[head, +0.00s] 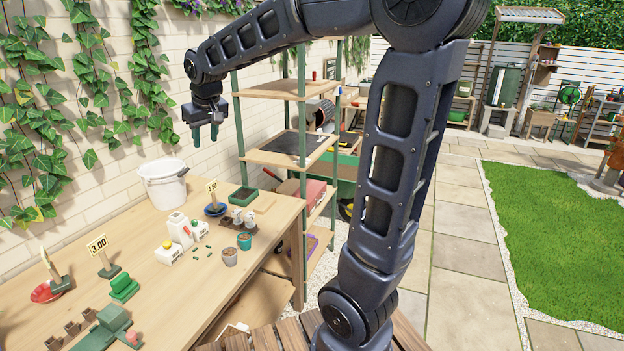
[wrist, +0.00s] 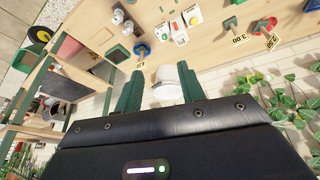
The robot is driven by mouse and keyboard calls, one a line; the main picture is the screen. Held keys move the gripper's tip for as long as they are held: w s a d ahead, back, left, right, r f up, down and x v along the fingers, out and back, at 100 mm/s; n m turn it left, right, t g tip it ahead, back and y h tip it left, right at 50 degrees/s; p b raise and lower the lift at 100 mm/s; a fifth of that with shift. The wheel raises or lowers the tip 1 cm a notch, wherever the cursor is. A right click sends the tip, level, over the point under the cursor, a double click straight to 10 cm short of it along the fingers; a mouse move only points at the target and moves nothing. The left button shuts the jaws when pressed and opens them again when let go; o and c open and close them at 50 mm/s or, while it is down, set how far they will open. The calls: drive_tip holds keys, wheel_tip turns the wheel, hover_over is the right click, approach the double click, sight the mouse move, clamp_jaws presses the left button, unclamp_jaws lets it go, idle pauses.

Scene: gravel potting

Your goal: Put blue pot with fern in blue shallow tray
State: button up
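A round blue shallow tray (head: 222,213) lies on the wooden bench, with a small price sign standing at it; it also shows in the wrist view (wrist: 139,47). A small teal-blue pot (head: 244,242) with a brown top stands nearer the bench's front edge. I see no fern in it, and I cannot make out a blue pot with a fern elsewhere. My gripper (head: 205,137) is high above the back of the bench, near the wall. Its two green fingers are apart with nothing between them, as the wrist view (wrist: 160,88) also shows.
A white bucket (head: 163,187) stands at the bench's back. A red dish (head: 45,292) and green blocks lie at left. A shelf rack (head: 290,157) rises beyond the bench.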

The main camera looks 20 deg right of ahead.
drive_tip(key=s+d+f+m, duration=0.2)
drive_tip(key=s+d+f, duration=0.1)
drive_tip(key=s+d, duration=0.8)
drive_tip(key=s+d+f+m+h, duration=0.1)
drive_tip(key=s+d+f+m, duration=0.2)
drive_tip(key=s+d, duration=0.7)
drive_tip(key=shift+s+d+f, duration=0.4)
drive_tip(key=shift+d+f, duration=0.35)
drive_tip(key=shift+d, duration=0.25)
